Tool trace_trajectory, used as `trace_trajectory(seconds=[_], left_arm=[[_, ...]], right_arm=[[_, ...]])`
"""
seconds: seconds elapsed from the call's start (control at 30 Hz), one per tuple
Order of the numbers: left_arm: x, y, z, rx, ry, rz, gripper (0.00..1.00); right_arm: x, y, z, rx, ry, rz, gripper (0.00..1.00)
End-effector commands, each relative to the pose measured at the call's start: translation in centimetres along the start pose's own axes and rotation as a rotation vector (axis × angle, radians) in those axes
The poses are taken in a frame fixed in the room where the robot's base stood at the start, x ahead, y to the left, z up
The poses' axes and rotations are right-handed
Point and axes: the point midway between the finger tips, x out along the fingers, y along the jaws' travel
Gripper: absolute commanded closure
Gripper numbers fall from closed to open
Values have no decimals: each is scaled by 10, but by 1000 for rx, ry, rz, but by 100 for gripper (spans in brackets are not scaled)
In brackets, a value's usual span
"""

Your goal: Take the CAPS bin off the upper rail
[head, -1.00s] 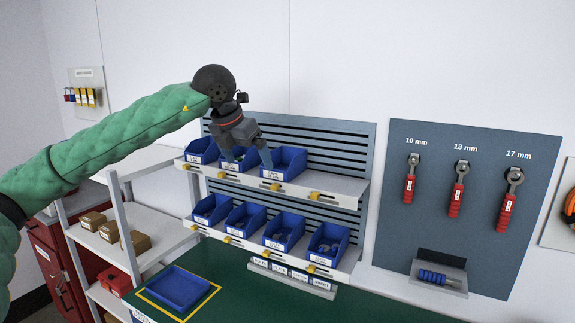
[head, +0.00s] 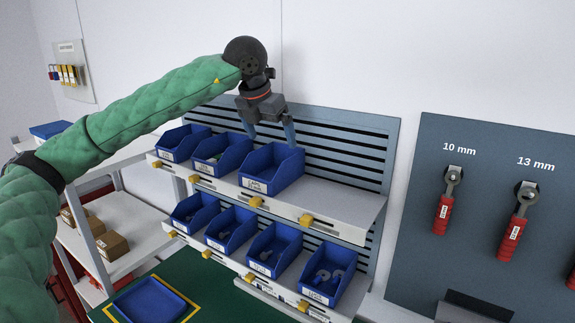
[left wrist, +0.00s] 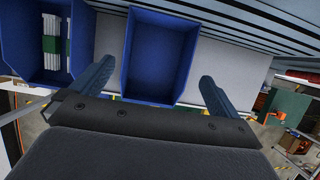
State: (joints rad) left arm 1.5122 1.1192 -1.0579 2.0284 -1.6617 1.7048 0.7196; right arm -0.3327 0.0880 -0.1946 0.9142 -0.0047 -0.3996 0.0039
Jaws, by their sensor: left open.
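The CAPS bin (head: 283,177) is the blue bin at the right end of the upper rail (head: 345,208). Its small front label seems to read CAPS, though the print is blurred. My left gripper (head: 271,134) is open, with its fingers pointing down at the back of this bin. In the left wrist view the bin (left wrist: 160,60) lies between the spread fingers (left wrist: 156,82), with space on both sides, and its inside looks empty. I cannot tell whether a finger touches it. My right gripper is not in view.
Two other blue bins (head: 222,160) stand left on the upper rail; the nearer one is close to the left finger. The rail is bare to the right. Several blue bins (head: 273,252) fill the lower rail. A blue tray (head: 150,302) lies on the green bench.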

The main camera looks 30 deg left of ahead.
Motion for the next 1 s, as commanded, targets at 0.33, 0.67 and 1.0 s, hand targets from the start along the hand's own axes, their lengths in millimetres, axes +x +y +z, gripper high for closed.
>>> trace_trajectory(seconds=[0.33,0.67,1.0], left_arm=[[31,1,2,-1,3,0,0],[71,3,-2,-2,3,0,0],[80,3,-2,-2,2,0,0]], right_arm=[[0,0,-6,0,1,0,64],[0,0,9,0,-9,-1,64],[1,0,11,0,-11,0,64]])
